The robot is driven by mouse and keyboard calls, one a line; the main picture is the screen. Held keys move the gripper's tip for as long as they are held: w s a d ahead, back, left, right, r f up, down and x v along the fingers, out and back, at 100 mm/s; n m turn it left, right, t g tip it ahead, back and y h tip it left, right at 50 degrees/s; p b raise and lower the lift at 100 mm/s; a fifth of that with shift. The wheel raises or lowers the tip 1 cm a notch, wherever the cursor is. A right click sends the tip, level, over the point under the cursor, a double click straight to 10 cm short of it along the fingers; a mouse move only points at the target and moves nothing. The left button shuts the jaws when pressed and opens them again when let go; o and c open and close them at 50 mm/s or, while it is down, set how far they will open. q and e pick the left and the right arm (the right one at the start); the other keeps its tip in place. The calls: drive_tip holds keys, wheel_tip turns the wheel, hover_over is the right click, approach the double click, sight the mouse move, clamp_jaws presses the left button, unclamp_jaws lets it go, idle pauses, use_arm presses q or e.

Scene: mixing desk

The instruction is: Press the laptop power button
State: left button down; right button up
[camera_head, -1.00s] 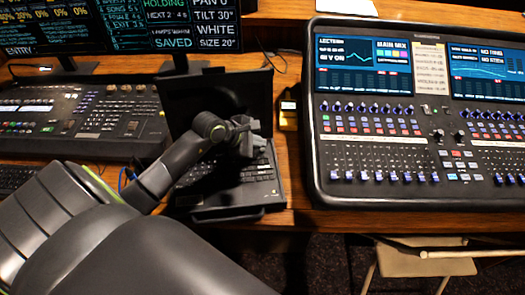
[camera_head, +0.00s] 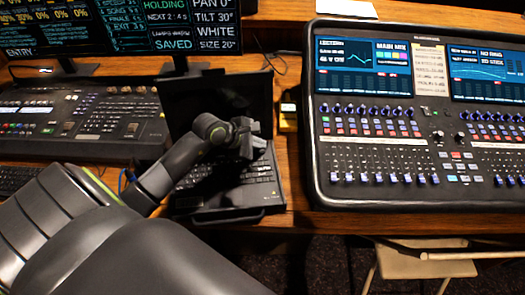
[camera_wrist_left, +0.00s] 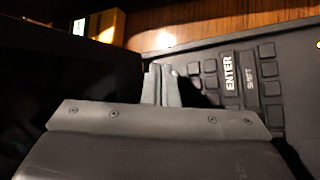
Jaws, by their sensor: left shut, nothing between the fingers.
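The black laptop (camera_head: 262,190) stands open on the wooden desk, with its dark screen upright behind the keyboard. My left gripper (camera_head: 248,140) is over the far right part of the keyboard, close to the screen hinge. In the left wrist view the left fingers (camera_wrist_left: 162,74) are together and empty, pointing at the keyboard's edge beside the ENTER and SHIFT keys (camera_wrist_left: 230,75). The laptop also shows there as a dark keyboard deck (camera_wrist_left: 300,100). I cannot make out the power button; the gripper covers part of that area. I cannot tell whether the fingertips touch the laptop. My right gripper is not in view.
A large mixing console (camera_head: 318,170) stands to the right of the laptop, and a lighting console (camera_head: 85,150) to the left. A small yellow box (camera_head: 288,122) sits just right of the laptop screen. Monitors (camera_head: 120,45) stand behind. A chair (camera_head: 425,262) is in front.

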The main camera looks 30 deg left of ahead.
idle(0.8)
use_arm(q)
drive_tip(key=shift+f+b, duration=0.45)
drive_tip(key=shift+b, duration=0.15)
drive_tip(key=shift+f+b, duration=0.3)
drive_tip(key=shift+b, duration=0.15)
idle(0.3)
drive_tip(key=shift+r, duration=0.1)
drive_tip(key=shift+r+p, duration=0.4)
drive_tip(key=shift+r, duration=0.25)
drive_tip(key=shift+r, duration=0.1)
drive_tip(key=shift+r+p, duration=1.6)
drive_tip(key=shift+r, duration=0.85)
drive_tip(key=shift+f, duration=0.1)
